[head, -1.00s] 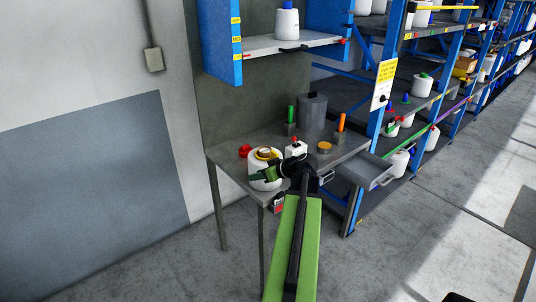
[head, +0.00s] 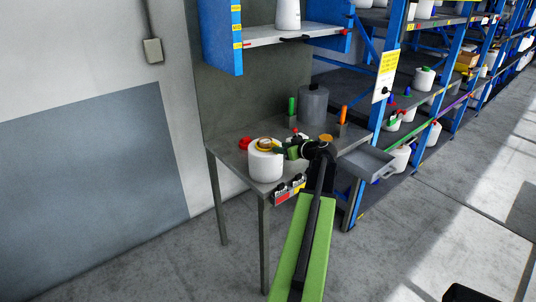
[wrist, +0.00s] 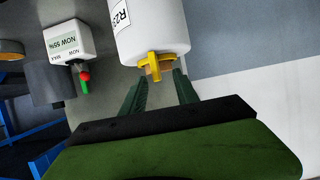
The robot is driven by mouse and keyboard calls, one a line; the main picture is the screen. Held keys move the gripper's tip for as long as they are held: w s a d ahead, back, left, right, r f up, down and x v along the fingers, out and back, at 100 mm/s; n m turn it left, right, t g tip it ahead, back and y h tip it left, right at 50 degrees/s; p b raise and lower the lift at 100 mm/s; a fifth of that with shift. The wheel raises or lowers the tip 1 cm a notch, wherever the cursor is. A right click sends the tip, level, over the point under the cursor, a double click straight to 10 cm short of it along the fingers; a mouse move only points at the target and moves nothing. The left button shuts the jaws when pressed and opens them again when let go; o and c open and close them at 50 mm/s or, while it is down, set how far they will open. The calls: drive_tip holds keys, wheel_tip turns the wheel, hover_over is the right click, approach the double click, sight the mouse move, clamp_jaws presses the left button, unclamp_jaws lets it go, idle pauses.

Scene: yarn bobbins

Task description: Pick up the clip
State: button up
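A yellow piece that looks like the clip (wrist: 155,68) is at the tan-cored end of a white bobbin (wrist: 150,28) in the wrist view. In the head view the white bobbin (head: 266,164) stands upright on the metal table, with yellow (head: 264,144) on its top. My gripper (wrist: 161,77) is open, its two green fingers pointing at the yellow piece, which shows just beyond and between the tips. No contact is clear. In the head view my gripper (head: 284,150) is just right of the bobbin's top.
The metal table (head: 226,150) also holds a red object (head: 245,143), a grey cylinder (head: 313,103) and a green-handled item (head: 291,107). A white meter box (wrist: 68,42) shows in the wrist view. An open drawer (head: 368,162) juts out right. A shelf (head: 290,39) hangs above.

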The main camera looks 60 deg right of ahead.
drive_tip(key=x, duration=0.2)
drive_tip(key=b+x, duration=0.1)
drive_tip(key=x, duration=0.1)
drive_tip(key=b+x, duration=0.1)
drive_tip(key=x, duration=0.1)
drive_tip(key=shift+s+d+f, duration=0.1)
drive_tip(key=shift+s+d, duration=0.1)
drive_tip(key=shift+d, duration=0.15)
drive_tip(key=shift+w, duration=0.1)
clamp_jaws()
